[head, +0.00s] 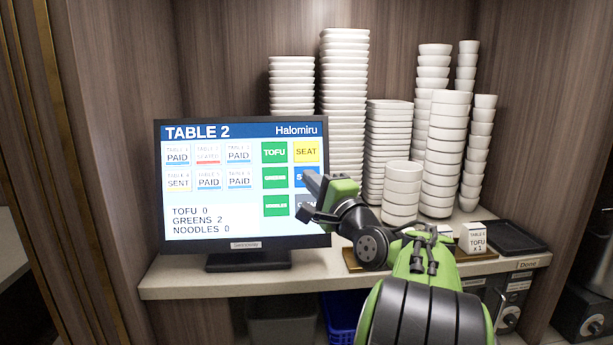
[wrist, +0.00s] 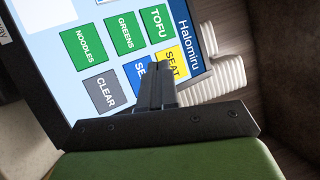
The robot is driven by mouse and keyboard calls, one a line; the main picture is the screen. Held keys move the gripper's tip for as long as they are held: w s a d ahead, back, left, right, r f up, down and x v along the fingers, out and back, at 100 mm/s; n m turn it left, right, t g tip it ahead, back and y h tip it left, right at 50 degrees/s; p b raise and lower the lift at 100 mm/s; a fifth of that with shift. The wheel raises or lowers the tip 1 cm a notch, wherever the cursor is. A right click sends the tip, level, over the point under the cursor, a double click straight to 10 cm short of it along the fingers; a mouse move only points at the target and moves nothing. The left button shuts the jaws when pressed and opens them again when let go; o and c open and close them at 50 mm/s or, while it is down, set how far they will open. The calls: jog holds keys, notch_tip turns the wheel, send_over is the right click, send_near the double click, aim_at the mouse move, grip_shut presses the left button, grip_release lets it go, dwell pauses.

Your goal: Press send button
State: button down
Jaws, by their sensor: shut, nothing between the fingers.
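The touch screen (head: 240,180) stands on the shelf, headed TABLE 2 and Halomiru; it also shows in the wrist view (wrist: 75,25). It reads TOFU 0, GREENS 2, NOODLES 0. The blue send button (head: 299,174) is at the screen's right, partly hidden behind my gripper (head: 309,180). In the wrist view the send button (wrist: 137,73) shows only its first letters, below the green GREENS button and beside the yellow SEAT button. My gripper (wrist: 154,68) is shut and empty, its tips in front of the blue button. Whether they touch the screen I cannot tell.
A grey CLEAR button (wrist: 104,92) lies beside the send button. Tall stacks of white dishes (head: 344,90) and bowls (head: 447,150) stand right of the screen.

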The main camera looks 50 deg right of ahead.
aim_at(300, 170)
jog(key=shift+w+d+f+p, duration=0.25)
jog(key=shift+w+d+f, duration=0.1)
jog(key=shift+w+d, duration=0.5)
jog(key=shift+w+d+f+p, duration=0.3)
jog(key=shift+w+d, duration=0.3)
jog(key=shift+w, duration=0.3)
dwell(0.7)
jog(key=shift+w+d+f, duration=0.15)
jog(key=shift+w+d, duration=0.15)
jog(key=shift+w, duration=0.05)
jog(key=shift+w+d+f, duration=0.1)
jog(key=shift+w+d, duration=0.1)
jog(key=shift+w, duration=0.05)
dwell(0.6)
jog(key=shift+s+a, duration=0.1)
jog(key=shift+s, duration=0.05)
jog(key=shift+s+a+r, duration=0.2)
jog(key=shift+s+a, duration=0.2)
jog(key=shift+s, duration=0.1)
jog(key=s+a, duration=0.1)
jog(key=s+a+r+b, duration=0.1)
jog(key=s+a, duration=0.1)
jog(key=shift+s+r, duration=0.25)
jog(key=shift+s, duration=0.05)
dwell(0.4)
